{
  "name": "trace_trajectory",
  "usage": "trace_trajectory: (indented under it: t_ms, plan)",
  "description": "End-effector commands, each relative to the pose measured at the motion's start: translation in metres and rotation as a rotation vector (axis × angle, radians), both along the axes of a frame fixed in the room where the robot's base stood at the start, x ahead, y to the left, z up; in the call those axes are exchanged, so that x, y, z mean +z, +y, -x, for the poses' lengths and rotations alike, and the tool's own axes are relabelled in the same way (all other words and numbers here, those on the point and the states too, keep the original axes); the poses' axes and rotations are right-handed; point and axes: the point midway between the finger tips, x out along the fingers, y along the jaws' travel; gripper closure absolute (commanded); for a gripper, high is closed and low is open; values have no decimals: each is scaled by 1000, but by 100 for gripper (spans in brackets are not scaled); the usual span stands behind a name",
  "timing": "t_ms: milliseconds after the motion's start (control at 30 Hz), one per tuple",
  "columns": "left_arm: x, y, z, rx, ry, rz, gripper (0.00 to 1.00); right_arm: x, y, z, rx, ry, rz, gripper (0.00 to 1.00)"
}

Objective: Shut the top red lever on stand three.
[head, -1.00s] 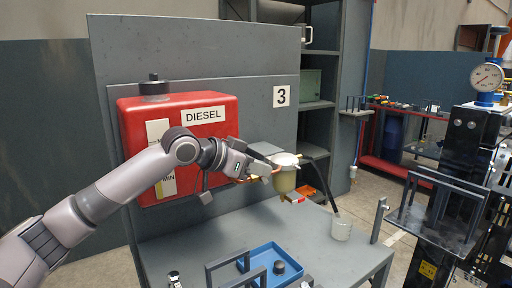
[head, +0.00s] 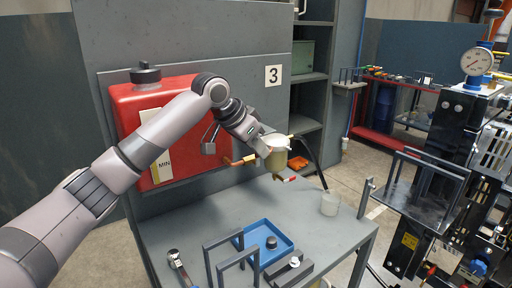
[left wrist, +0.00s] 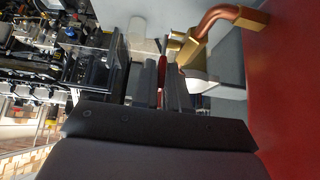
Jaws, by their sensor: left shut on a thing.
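Stand three carries a red diesel tank (head: 128,101) and, right of it, a cream filter bowl (head: 277,162) with brass fittings and a copper pipe (head: 233,161). My left gripper (head: 265,149) is at the top of the filter, at its left side. In the left wrist view a narrow red lever (left wrist: 162,72) lies between the fingers of my left gripper (left wrist: 158,88), which is shut on it. In the head view the gripper hides this top lever. A lower red lever (head: 289,179) shows beneath the bowl. My right gripper is not in view.
The grey bench (head: 190,222) holds a blue tray (head: 284,245), a clear cup (head: 330,203), a ratchet (head: 178,264) and dark handled frames (head: 222,245). A black machine with a gauge (head: 477,61) stands at right.

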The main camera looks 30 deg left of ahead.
Motion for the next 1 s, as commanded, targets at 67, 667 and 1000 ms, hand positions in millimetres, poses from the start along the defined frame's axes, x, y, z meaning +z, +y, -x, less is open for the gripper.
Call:
trace_trajectory:
  t_ms: [67,667,1000]
  plan:
    - [-1,-1,0,-1,14,-5,100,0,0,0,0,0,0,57]
    - [-1,-1,-1,-1,21,-8,66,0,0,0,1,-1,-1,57]
    - [8,2,5,1,18,-7,66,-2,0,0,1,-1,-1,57]
